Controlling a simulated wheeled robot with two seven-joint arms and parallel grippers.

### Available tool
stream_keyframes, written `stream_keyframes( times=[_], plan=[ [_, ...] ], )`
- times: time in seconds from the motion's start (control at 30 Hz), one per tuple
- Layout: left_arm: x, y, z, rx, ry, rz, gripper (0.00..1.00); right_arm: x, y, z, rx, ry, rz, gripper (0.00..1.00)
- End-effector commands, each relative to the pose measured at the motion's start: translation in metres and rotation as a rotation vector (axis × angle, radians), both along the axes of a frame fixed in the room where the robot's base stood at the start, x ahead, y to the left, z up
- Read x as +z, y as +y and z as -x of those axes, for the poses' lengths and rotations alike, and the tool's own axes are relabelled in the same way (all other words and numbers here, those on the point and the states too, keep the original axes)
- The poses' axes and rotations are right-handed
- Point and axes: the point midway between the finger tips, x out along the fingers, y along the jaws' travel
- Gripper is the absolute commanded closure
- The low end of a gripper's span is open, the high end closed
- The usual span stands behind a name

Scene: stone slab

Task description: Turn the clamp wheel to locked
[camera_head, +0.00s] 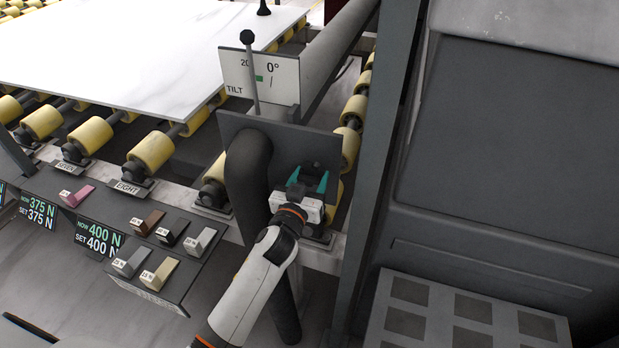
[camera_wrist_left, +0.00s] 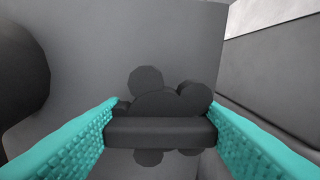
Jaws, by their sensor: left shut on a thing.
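The clamp wheel (camera_wrist_left: 160,103) is a dark lobed knob with a thick bar across its front, seen close in the left wrist view against a grey plate. In the head view only a small dark part of the clamp wheel (camera_head: 312,166) shows past my fingers. My left gripper (camera_head: 308,181) is at the wheel, with its teal fingers on either side. In the left wrist view the teal pads of my left gripper (camera_wrist_left: 163,108) are shut on the wheel's bar, left and right. No locked mark is readable. My right gripper is out of view.
A thick dark pipe (camera_head: 249,175) stands just left of the wheel. A white stone slab (camera_head: 130,50) lies on yellow rollers (camera_head: 150,150). A console with weight blocks (camera_head: 147,223) is at lower left.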

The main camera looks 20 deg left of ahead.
Motion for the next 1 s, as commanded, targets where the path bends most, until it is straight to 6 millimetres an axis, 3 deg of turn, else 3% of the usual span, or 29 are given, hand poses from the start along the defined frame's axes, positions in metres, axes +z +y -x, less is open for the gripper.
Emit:
stream_keyframes(
  times=[1.0],
  plan=[
    [-0.0011, -0.0024, 0.0000, 0.000, -0.032, -0.968, 0.68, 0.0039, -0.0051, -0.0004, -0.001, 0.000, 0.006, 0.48]
  ],
)
